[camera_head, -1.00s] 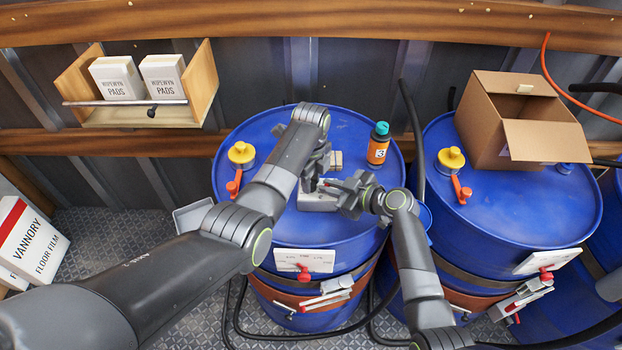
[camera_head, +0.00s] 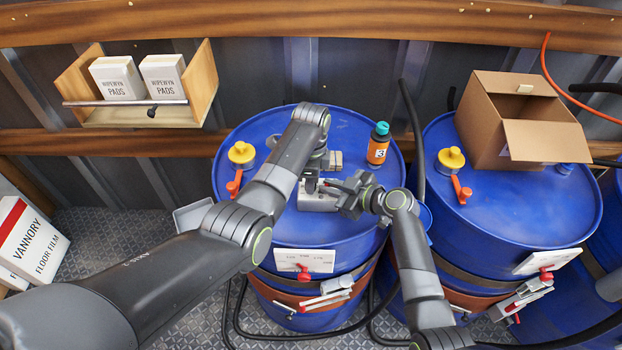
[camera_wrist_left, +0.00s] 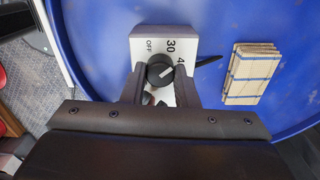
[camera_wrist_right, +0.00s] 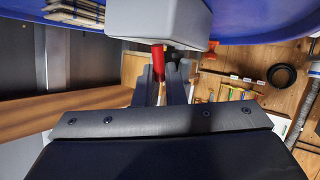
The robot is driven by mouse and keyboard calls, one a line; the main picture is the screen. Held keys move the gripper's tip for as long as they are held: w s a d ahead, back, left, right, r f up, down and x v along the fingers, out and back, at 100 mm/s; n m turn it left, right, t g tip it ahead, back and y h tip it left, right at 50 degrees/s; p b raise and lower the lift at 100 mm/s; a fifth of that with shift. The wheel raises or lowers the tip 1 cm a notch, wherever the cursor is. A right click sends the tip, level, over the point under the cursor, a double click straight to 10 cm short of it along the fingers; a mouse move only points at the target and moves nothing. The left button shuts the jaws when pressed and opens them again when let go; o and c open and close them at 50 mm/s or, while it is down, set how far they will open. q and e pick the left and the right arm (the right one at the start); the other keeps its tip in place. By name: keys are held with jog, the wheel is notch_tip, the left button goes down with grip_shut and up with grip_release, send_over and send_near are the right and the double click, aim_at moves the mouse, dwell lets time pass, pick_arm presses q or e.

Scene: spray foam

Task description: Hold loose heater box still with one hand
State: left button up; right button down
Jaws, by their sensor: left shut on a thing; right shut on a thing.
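The heater box (camera_head: 318,201) is a small pale grey box on the lid of the middle blue drum (camera_head: 350,228), partly covered by my grippers. My left gripper (camera_head: 313,184) comes from above and is shut on the knob. My right gripper (camera_head: 335,187) comes in from the right side of the box. In the right wrist view its fingers (camera_wrist_right: 163,70) are shut on a red stub (camera_wrist_right: 158,57) at the side of the box (camera_wrist_right: 160,20).
A dark bottle with a teal cap (camera_head: 378,146) and small wooden strips (camera_wrist_left: 252,74) stand on the same lid. A yellow-capped bung (camera_head: 241,154) is at its left. A cardboard box (camera_head: 520,120) sits on the right drum (camera_head: 480,220). A wall shelf (camera_head: 205,80) holds white packs.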

pick_arm(q)
jog(key=shift+n, duration=1.6)
jog(key=shift+w+n, duration=0.1)
jog(key=shift+n, duration=0.2)
jog(key=o, duration=1)
notch_tip(320, 180, up, 12)
